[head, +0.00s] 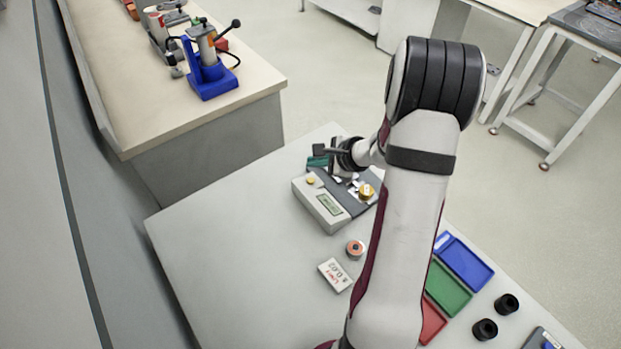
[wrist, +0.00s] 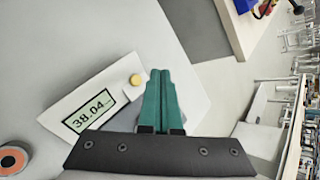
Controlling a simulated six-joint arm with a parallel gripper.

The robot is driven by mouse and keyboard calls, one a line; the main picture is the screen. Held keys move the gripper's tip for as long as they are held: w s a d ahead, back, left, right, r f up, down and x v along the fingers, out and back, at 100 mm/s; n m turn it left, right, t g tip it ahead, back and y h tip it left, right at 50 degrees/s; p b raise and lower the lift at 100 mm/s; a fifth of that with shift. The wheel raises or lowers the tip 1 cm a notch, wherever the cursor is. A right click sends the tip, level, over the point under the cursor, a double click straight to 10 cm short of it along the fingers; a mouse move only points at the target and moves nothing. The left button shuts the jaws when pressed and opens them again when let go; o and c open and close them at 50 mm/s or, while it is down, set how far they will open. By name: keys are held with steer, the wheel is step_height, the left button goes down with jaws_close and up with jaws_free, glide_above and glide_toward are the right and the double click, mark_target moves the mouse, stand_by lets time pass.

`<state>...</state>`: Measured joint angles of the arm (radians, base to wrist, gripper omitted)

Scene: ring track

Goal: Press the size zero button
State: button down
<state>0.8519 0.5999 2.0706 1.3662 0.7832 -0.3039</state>
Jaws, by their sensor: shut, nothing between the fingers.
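A pale measuring device (head: 318,210) with a dark grey side stands on the light table. Its display (head: 328,205) reads 38.04 in the wrist view (wrist: 88,112). A round yellow button (head: 310,181) sits on its top near the display; it also shows in the wrist view (wrist: 134,79), just left of my fingertips. My gripper (head: 317,160) has green fingers, which are shut together and empty in the wrist view (wrist: 160,72). They appear beside the button, apart from it in the picture; their height above it is hard to tell.
A brass piece (head: 366,190) sits at the device's right side. An orange-and-grey ring (head: 355,249) and a white card with red writing (head: 335,274) lie in front. Blue (head: 464,262), green (head: 447,289) and red (head: 432,321) trays lie right of my arm. The table's left front is clear.

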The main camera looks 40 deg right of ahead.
mark_target(315, 184)
steer(key=shift+f, duration=1.75)
steer(key=shift+f, duration=0.1)
stand_by(0.6)
steer(key=shift+f, duration=0.3)
steer(key=shift+f, duration=0.5)
stand_by(0.6)
steer(key=shift+r, duration=0.95)
steer(key=shift+r, duration=0.1)
steer(key=shift+r, duration=2.4)
